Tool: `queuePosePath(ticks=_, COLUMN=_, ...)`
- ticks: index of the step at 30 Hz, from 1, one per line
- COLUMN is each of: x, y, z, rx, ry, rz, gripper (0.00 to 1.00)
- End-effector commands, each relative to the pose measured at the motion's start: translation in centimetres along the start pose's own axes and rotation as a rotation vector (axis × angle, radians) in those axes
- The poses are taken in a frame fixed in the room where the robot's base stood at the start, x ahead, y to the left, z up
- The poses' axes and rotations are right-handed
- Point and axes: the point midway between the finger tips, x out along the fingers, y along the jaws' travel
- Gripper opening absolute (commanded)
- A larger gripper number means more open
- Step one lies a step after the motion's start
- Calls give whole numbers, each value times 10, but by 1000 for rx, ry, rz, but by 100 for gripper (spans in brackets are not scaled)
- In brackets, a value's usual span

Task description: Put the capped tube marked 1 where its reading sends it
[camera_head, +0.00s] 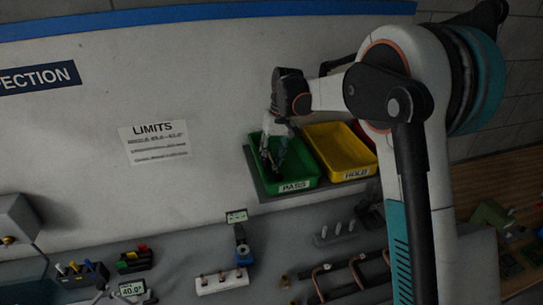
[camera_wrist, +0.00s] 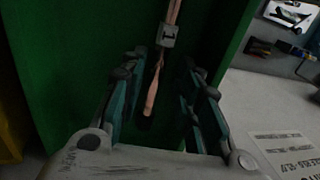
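The copper tube (camera_wrist: 153,95) with a grey tag marked 1 (camera_wrist: 168,36) shows in the wrist view inside the green PASS bin (camera_wrist: 75,60). The green bin also shows in the head view (camera_head: 296,186). My gripper (camera_head: 272,158) reaches down into this bin. In the wrist view my gripper (camera_wrist: 165,80) has its fingers spread, one on each side of the tube's line, with gaps to the tube. The tube seems to lie beyond the fingertips; I cannot tell its exact height. In the head view the tube is too small to make out.
A yellow HOLD bin (camera_head: 341,148) stands right of the green one, with a red bin (camera_head: 362,131) partly hidden behind my arm. A LIMITS sheet (camera_head: 155,142) hangs on the wall. A display (camera_head: 131,289) reads about 40.0. Racks and tools stand on the bench below.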

Motion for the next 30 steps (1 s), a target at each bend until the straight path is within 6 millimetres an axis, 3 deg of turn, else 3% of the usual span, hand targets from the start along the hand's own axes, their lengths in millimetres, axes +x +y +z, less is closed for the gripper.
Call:
queuePosePath(ticks=8, x=0, y=0, z=0, rx=1, ry=0, rz=1, gripper=33)
queuePosePath(ticks=13, x=-12, y=0, z=0, rx=1, ry=0, rz=0, gripper=33)
queuePosePath(ticks=24, x=-85, y=0, z=0, rx=1, ry=0, rz=0, gripper=33)
queuePosePath(ticks=30, x=-113, y=0, z=0, rx=0, ry=0, rz=0, gripper=33)
